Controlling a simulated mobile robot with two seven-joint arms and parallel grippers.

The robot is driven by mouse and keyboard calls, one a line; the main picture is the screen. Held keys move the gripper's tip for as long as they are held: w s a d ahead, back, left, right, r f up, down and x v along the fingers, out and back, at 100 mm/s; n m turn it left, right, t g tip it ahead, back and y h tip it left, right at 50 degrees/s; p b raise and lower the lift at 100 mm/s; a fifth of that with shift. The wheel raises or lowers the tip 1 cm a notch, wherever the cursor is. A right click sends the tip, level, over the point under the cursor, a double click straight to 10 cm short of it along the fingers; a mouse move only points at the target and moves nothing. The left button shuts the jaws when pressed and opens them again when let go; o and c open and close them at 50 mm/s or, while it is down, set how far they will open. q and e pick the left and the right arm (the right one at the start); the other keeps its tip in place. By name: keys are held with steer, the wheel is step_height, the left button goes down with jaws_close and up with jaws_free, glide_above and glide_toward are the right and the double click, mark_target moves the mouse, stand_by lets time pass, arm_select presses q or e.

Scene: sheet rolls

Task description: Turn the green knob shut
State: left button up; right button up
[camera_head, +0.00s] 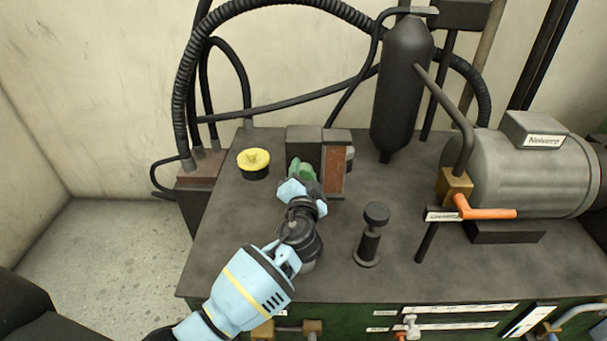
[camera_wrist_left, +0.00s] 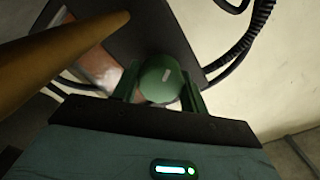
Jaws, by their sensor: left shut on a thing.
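The green knob (camera_head: 300,172) sits on the front of a dark block near the back of the machine's top. In the left wrist view the knob (camera_wrist_left: 161,78) is round, with a pale mark on its face. My left gripper (camera_head: 299,181) reaches it from the front; its two fingers (camera_wrist_left: 161,94) stand on either side of the knob and are shut on it. The fingers and wrist partly hide the knob in the head view. My right gripper is not in view.
A reddish-brown plate (camera_head: 334,171) is close on the right. A dark post (camera_head: 372,234), an orange-handled valve (camera_head: 486,212), a black cylinder (camera_head: 402,85) and a grey motor (camera_head: 520,178) stand farther right. Hoses arch behind.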

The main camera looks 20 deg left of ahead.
arm_select(q)
steer(key=m+p, duration=0.1)
steer(key=m, duration=0.5)
steer(key=shift+r, duration=0.1)
steer(key=m+p, duration=0.2)
steer(key=m, duration=0.4)
steer(key=shift+f+m, duration=0.2)
steer(key=shift+m, duration=0.9)
steer(key=m, duration=0.4)
steer(key=shift+f+m, duration=0.1)
steer(key=shift+m, duration=0.2)
steer(key=m, duration=0.6)
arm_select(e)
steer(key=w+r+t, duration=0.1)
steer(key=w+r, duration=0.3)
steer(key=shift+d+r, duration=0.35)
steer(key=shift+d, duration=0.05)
arm_select(q)
steer(key=shift+m, duration=0.3)
steer(key=o, duration=1)
steer(key=shift+s, duration=0.15)
steer(key=shift+v, duration=3.8)
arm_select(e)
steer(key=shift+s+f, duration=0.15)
